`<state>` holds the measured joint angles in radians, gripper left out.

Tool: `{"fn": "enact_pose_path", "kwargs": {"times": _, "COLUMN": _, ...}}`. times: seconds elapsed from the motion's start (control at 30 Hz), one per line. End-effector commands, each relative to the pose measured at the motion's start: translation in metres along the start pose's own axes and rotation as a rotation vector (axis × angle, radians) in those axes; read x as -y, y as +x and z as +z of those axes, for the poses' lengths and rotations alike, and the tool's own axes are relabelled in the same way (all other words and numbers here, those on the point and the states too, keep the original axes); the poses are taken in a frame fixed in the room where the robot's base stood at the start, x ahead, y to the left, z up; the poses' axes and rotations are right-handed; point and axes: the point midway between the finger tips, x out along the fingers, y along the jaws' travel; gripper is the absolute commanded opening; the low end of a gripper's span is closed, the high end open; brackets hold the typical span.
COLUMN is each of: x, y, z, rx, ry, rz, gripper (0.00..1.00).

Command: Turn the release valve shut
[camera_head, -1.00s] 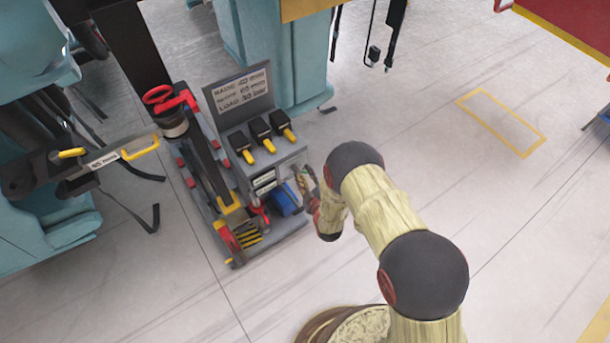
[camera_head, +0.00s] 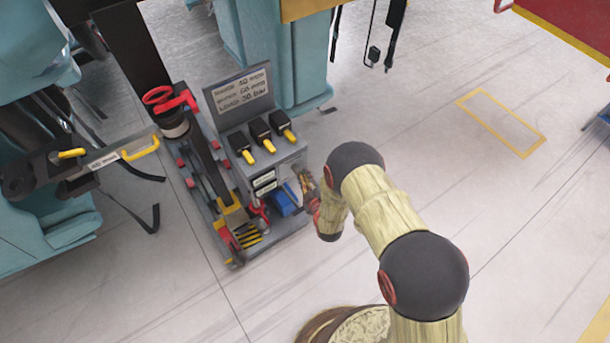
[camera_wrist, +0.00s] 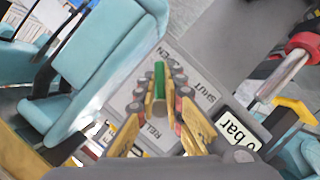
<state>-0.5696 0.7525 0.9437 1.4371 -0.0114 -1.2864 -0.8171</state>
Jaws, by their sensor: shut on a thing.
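The release valve has a green handle (camera_wrist: 159,78) and a round brass-coloured part (camera_wrist: 161,112), both seen in the wrist view. It sits on a grey plate with the partly hidden words "RELE…", "…EN" and "SHUT". The green end points up in that view, near "…EN"; "SHUT" lies to its right. My gripper (camera_wrist: 162,98) has its fingers on both sides of the handle and is shut on it. In the head view my gripper (camera_head: 307,186) is at the right side of the grey unit (camera_head: 280,160), and the valve cannot be made out there.
The grey unit carries several black switches with yellow levers (camera_head: 262,140) and a sign (camera_head: 241,92). A red wheel (camera_head: 157,95) and a blue block (camera_head: 284,203) are nearby. Teal seats (camera_wrist: 110,45) stand close. Open floor (camera_head: 440,150) lies to the right.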

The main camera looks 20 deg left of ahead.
Motion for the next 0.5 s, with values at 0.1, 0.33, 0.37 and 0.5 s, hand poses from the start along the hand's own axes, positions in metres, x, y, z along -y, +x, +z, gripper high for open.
{"fn": "enact_pose_path", "kwargs": {"times": 0.1, "x": 0.0003, "y": 0.0001, "z": 0.0, "rx": 0.0, "ry": 0.022, "rz": -0.01, "gripper": 0.0}}
{"fn": "enact_pose_path", "kwargs": {"times": 0.33, "x": 0.0031, "y": 0.0003, "z": -0.0008, "rx": -0.001, "ry": 0.134, "rz": -0.055, "gripper": 0.0}}
{"fn": "enact_pose_path", "kwargs": {"times": 0.37, "x": 0.0037, "y": 0.0002, "z": -0.0008, "rx": -0.001, "ry": 0.156, "rz": -0.063, "gripper": 0.0}}
{"fn": "enact_pose_path", "kwargs": {"times": 0.5, "x": 0.0069, "y": -0.0002, "z": -0.0012, "rx": 0.0, "ry": 0.268, "rz": -0.11, "gripper": 0.0}}
